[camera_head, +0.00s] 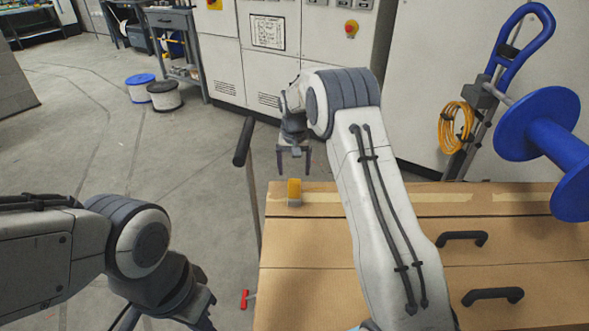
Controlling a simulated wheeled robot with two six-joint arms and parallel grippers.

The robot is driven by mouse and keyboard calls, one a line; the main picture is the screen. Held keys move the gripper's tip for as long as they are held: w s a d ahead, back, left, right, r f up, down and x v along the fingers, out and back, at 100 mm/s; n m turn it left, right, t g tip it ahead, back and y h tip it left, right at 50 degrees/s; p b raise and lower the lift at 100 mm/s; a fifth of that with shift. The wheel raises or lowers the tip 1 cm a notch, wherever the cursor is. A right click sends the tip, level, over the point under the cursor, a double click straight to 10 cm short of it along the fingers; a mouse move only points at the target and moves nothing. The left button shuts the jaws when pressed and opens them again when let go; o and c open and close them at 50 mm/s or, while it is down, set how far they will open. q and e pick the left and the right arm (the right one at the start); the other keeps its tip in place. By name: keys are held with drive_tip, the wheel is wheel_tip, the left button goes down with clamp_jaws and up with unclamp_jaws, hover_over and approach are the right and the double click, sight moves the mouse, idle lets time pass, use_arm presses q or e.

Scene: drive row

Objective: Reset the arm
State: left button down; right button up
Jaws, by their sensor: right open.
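My right arm reaches up through the middle of the view, bent at its elbow. My right gripper (294,170) hangs down, open, with nothing visible between its fingers. It shows just above a small yellow and grey item (294,192) on the brown surface, with a gap between them in the picture. My left arm comes in from the left and bends down. Its gripper (202,322) is at the bottom edge, partly cut off, so its opening is unclear.
A brown box-like surface (530,245) with black handles (462,237) fills the lower right. A dark post (249,165) stands along its left side. A blue reel (545,145) is at right. Grey cabinets (260,60) stand behind. The floor at left is mostly open.

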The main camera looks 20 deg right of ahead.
drive_tip(key=s+a+r+n+t, duration=0.1)
drive_tip(key=s+a+r+n, duration=0.15)
drive_tip(key=s, duration=1.15)
drive_tip(key=s+a+r+n, duration=0.2)
drive_tip(key=s+a, duration=0.1)
drive_tip(key=s, duration=1.2)
drive_tip(key=s+a+r+n+g+y, duration=0.1)
drive_tip(key=s+a+r+n, duration=0.2)
drive_tip(key=s+a, duration=0.4)
drive_tip(key=s+a+r+n+g, duration=0.1)
drive_tip(key=s+a+r+n, duration=0.1)
drive_tip(key=s+a+n, duration=0.35)
wheel_tip(320, 180, up, 27)
drive_tip(key=m+p, duration=0.1)
drive_tip(key=p, duration=2.6)
drive_tip(key=shift+s+a+r+m, duration=0.2)
drive_tip(key=shift+s+a+m, duration=0.1)
drive_tip(key=shift+a+m, duration=0.15)
